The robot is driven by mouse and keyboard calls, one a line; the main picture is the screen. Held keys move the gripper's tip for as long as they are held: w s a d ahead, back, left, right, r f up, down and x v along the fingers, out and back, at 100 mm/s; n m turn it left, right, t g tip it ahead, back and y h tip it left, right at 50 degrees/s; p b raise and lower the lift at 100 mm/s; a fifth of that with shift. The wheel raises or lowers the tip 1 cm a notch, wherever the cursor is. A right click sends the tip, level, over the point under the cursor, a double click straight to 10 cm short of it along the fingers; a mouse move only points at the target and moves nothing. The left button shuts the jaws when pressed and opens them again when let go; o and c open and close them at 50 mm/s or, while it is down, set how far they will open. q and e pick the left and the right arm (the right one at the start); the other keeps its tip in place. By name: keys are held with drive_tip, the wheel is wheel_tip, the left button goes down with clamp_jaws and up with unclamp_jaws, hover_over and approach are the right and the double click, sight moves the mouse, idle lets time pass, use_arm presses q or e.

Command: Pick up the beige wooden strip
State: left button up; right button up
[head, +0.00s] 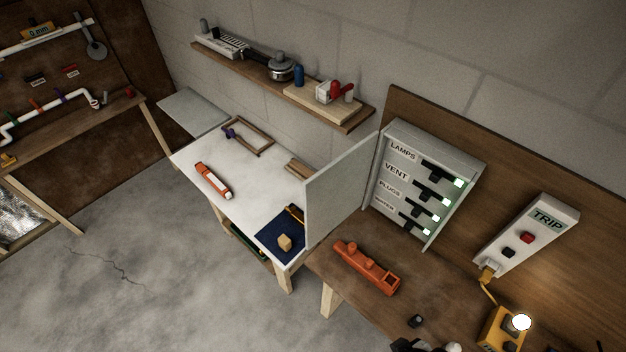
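A beige-brown wooden strip (299,169) lies on the white-topped table (190,159), near its back right edge. The strip is partly hidden behind the open grey door of the switch panel, so I cannot see its full length. Neither of my grippers can be made out in the head view, and nothing is seen touching the strip.
The open panel door (338,190) stands up close to the strip's right. A wooden frame (264,127), an orange-and-white tool (212,180) and a blue mat (270,238) with a beige block (285,242) share the table. A loaded shelf (355,123) is above. The table's middle is clear.

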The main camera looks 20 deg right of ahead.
drive_tip(key=o, duration=0.6)
drive_tip(key=shift+a, duration=0.1)
drive_tip(key=shift+o, duration=0.2)
drive_tip(key=shift+w, duration=0.1)
